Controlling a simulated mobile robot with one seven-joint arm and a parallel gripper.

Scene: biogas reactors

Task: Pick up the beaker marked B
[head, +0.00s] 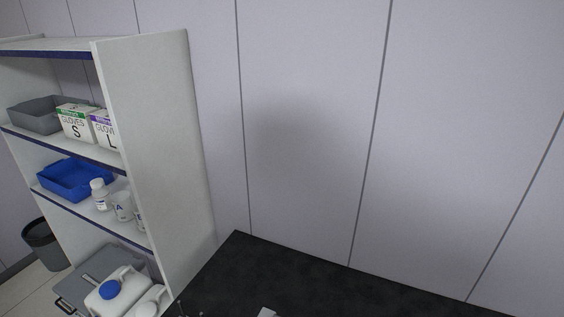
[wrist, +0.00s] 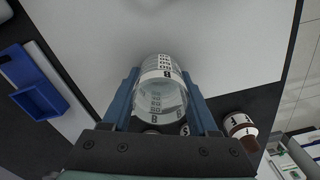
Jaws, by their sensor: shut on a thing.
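A clear glass beaker marked B (wrist: 161,92) with a printed scale is between the two blue fingers of my gripper (wrist: 162,78) in the wrist view. The gripper is shut on it, one finger on each side. A beaker marked A (head: 122,207) stands on the shelf in the head view. Another marked vessel (head: 140,219) beside it is mostly hidden by the shelf's side panel. My gripper is not clearly visible in the head view.
In the wrist view, a brown bottle with a white label (wrist: 240,125) is right of the gripper, and a blue tray (wrist: 38,88) is at left. The head view shows a shelf unit (head: 155,150), a blue bin (head: 75,180), glove boxes (head: 76,124) and a dark worktop (head: 300,285).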

